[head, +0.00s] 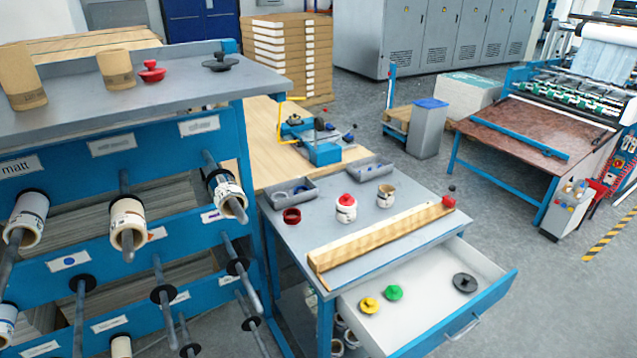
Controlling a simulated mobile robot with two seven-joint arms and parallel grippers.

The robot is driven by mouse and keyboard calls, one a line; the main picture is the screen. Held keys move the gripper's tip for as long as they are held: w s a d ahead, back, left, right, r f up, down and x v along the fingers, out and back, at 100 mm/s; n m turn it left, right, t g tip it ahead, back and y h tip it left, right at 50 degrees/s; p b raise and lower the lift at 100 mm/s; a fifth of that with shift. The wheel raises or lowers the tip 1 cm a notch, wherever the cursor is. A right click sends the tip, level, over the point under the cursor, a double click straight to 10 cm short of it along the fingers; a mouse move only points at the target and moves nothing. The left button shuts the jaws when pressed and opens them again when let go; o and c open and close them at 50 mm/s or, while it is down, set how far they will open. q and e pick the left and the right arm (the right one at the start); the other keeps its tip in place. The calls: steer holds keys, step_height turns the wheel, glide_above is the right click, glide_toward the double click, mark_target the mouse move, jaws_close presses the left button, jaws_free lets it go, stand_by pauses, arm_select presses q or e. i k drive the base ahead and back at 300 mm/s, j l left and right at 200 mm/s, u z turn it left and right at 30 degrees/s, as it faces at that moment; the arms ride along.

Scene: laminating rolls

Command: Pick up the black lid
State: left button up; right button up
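Two black lid-like discs with knobs show in the head view. One black lid (465,283) lies in the right part of the open white drawer (415,318). The other black lid (222,63) lies on the grey top of the blue rack (180,82), at its right end. A green lid (393,293) and a yellow lid (369,305) lie in the drawer, left of the black one. A red lid (152,71) lies on the rack top. Neither of my grippers is in view.
The grey table (290,245) above the drawer holds a long wooden beam (380,238), a red-lidded jar (346,209), an open jar (385,197) and grey trays (370,169). Cardboard rolls (22,78) stand on the rack top. Rods with film rolls stick out from the rack's front.

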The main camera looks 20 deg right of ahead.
mark_target(464, 281)
steer(key=z, duration=0.4)
steer(key=l+z, duration=0.1)
steer(key=z, duration=0.25)
steer(key=i+z, duration=0.1)
steer(key=z, duration=0.65)
steer(key=i+l, duration=0.05)
